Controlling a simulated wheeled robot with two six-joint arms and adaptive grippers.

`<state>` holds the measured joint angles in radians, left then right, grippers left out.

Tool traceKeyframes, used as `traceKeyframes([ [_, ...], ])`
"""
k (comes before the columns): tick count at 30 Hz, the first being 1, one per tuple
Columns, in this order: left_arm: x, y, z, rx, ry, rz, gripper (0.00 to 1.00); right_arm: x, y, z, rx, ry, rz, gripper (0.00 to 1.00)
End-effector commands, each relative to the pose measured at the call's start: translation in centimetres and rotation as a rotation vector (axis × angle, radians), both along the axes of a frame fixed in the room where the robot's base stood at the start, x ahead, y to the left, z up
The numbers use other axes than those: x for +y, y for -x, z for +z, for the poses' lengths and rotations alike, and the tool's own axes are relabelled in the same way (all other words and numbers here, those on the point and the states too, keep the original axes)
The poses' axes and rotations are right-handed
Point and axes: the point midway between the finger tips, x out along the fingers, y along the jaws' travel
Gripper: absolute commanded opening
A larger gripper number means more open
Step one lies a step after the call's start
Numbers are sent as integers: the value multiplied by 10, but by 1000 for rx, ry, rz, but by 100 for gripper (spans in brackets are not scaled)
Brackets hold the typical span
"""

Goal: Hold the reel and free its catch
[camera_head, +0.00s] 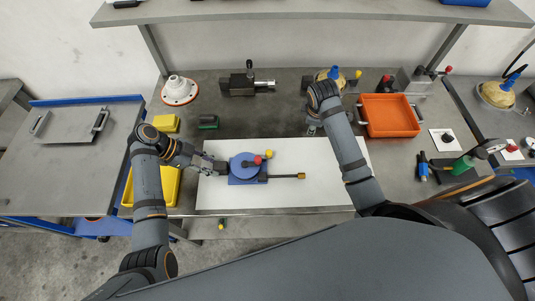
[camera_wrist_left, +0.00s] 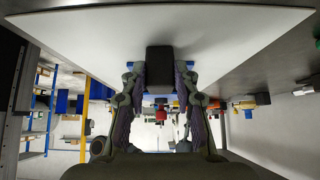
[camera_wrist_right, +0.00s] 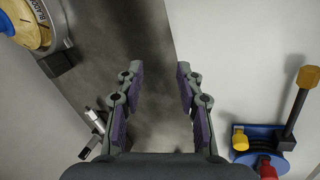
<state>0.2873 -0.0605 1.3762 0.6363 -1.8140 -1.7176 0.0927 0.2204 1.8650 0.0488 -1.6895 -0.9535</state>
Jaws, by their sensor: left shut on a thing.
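The reel (camera_head: 243,165) is a blue disc on a blue base, lying on the white mat, with a red knob, a yellow knob and a dark lever (camera_head: 283,177) with a brass-coloured end. It is partly in the right wrist view (camera_wrist_right: 262,131). Which part is the catch I cannot tell. My left gripper (camera_head: 212,165) is at the reel's left side. In the left wrist view its fingers are shut on a dark block (camera_wrist_left: 160,62), apparently the reel's handle.
The white mat (camera_head: 330,190) is mostly clear right of the reel. Behind it stand a dark vise-like device (camera_head: 247,84), a white flanged part (camera_head: 179,90) and a green block (camera_head: 208,122). An orange tray (camera_head: 390,117) is to the right; a yellow bin (camera_head: 169,187) is at left.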

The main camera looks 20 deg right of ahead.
Motion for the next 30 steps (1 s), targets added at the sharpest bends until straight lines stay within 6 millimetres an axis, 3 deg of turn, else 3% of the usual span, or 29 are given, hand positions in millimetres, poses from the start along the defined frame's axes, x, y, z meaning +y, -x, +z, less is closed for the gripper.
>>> traceKeyframes([
  [1, 0, 0, 0, 0, 0, 0, 0, 28, 7, 4, 14, -75, 12, 37],
  [3, 0, 0, 0, 0, 0, 0, 0, 62, 18, 11, 38, -170, 29, 37],
  [6, 0, 0, 0, 0, 0, 0, 0, 101, 33, 23, 69, -280, 57, 37],
  [10, 0, 0, 0, 0, 0, 0, 0, 132, 47, 36, 97, -372, 86, 37],
  [14, 0, 0, 0, 1, 0, -1, 0, 145, 54, 43, 109, -410, 99, 37],
  [20, 0, 0, 0, 1, 0, -1, 0, 147, 54, 40, 112, -416, 101, 37],
  [30, 0, 0, 0, 0, 0, 0, 0, 158, 47, -3, 113, -415, 99, 37],
])
